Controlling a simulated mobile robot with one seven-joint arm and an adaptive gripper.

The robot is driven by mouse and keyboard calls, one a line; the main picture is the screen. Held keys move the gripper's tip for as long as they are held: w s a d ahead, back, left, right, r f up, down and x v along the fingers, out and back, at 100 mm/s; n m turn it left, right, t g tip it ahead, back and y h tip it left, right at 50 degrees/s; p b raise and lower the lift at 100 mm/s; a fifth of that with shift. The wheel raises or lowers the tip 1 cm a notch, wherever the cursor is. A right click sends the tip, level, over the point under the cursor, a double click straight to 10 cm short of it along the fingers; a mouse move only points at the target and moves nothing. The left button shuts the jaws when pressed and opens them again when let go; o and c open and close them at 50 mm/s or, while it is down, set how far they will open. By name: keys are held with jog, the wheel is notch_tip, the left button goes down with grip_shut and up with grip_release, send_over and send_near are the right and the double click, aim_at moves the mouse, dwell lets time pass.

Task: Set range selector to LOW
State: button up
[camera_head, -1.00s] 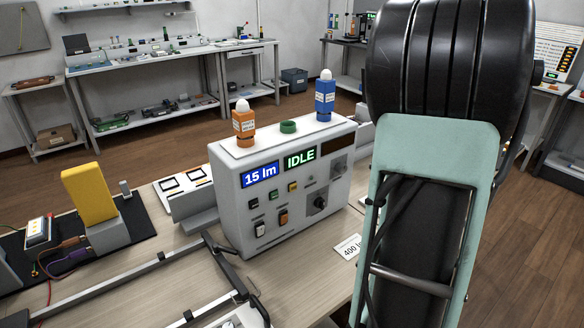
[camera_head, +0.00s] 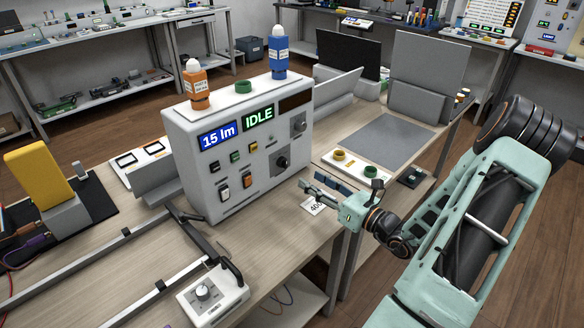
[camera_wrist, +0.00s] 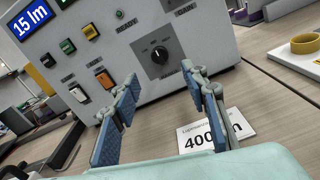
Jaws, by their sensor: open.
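The white instrument box (camera_head: 190,170) stands on the bench with a blue "15 lm" display and a green "IDLE" display. A black rotary knob (camera_head: 282,162) is on a dark plate low on its front. The wrist view shows this knob (camera_wrist: 160,54) with a white pointer mark pointing roughly up; the small labels around it are unreadable. Whether this is the range selector I cannot tell. A second small control (camera_head: 298,126) sits above it. My gripper (camera_head: 308,191) is open and empty in front of the box, apart from the knob. Its fingers (camera_wrist: 163,103) spread below the knob.
Rocker switches (camera_wrist: 105,80) and small buttons (camera_head: 235,157) lie left of the knob. A "400" card (camera_head: 313,206) lies on the bench under my gripper. A small knob box (camera_head: 213,298) is in front.

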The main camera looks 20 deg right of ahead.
aim_at(284, 163)
jog(key=x, duration=1)
jog(key=shift+w, duration=0.2)
jog(key=shift+a+f, duration=0.1)
jog(key=shift+c, duration=0.2)
grip_shut()
